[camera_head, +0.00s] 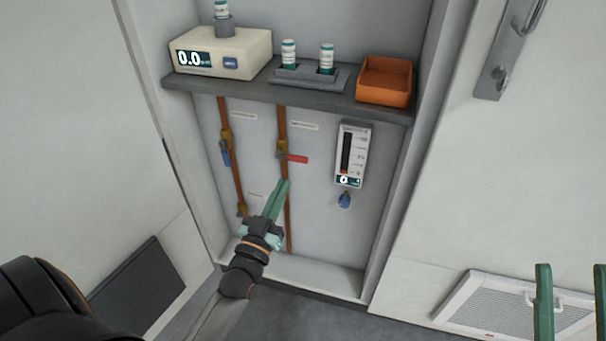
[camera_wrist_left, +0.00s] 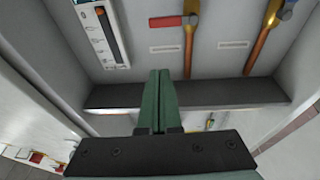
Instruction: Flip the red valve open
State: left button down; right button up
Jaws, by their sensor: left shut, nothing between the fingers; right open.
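The red valve handle (camera_head: 296,159) sits on the middle copper pipe (camera_head: 283,130) below the shelf. It points to the right, crosswise to the pipe. In the left wrist view the red handle (camera_wrist_left: 166,21) shows near the top, sideways beside its pipe (camera_wrist_left: 190,45). My left gripper (camera_head: 284,184) is shut and empty, its fingertips just below the red handle and apart from it in the head view. My right gripper (camera_head: 571,268) is open and empty at the lower right, away from the valve.
A blue-handled valve (camera_head: 225,153) is on the left pipe. A flow meter (camera_head: 351,155) with a blue knob (camera_head: 344,200) hangs to the right. Above, the grey shelf (camera_head: 330,99) carries a white meter (camera_head: 240,52), a vial rack (camera_head: 300,75) and an orange bin (camera_head: 385,80).

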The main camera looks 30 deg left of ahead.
pick_arm(q)
jog(key=shift+w+a+n+t+y+b, duration=0.4)
jog(key=shift+w+a+n+y+b, duration=0.15)
jog(key=shift+w+y+b, duration=0.2)
pick_arm(e)
jog(key=s+n+y, duration=0.1)
jog(key=r+n+y, duration=0.1)
jog(key=y, duration=0.1)
jog(key=shift+s+r, duration=0.2)
jog(key=shift+s, duration=0.15)
pick_arm(q)
jog(key=shift+s+r, duration=0.1)
jog(key=shift+s, duration=0.05)
notch_tip(320, 180, up, 3)
jog(key=b, duration=0.2)
send_over(293, 160)
jog(key=s+d, duration=0.1)
jog(key=s, duration=0.2)
jog(key=f, duration=0.1)
jog(key=w+f+b, duration=0.1)
jog(key=f, duration=0.1)
jog(key=shift+w, duration=0.1)
jog(key=shift+f+b, duration=0.35)
jog(key=shift+f, duration=0.1)
pick_arm(e)
notch_tip(293, 160, down, 4)
jog(key=shift+w+a+r, duration=0.1)
